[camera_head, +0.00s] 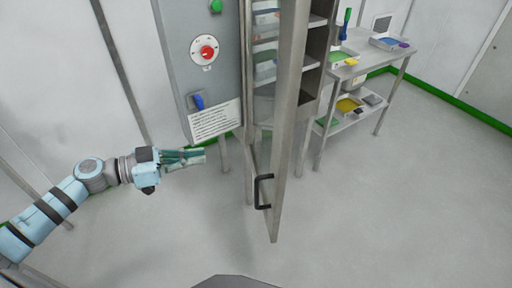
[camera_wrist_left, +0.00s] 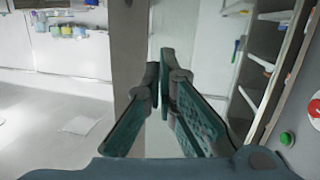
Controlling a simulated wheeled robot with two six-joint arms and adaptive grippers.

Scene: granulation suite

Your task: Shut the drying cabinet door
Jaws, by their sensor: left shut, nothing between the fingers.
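The drying cabinet door (camera_head: 287,110) stands open, swung out toward me and seen nearly edge-on in the head view. Its black handle (camera_head: 262,192) is on the left face near the lower end. The cabinet's shelves (camera_head: 314,62) show behind the door. My right gripper is not in view.
The grey control panel (camera_head: 171,56) with a red knob, green button and blue switch is left of the cabinet opening. A steel table (camera_head: 346,75) with trays stands at the right. The floor (camera_head: 390,210) in front is clear.

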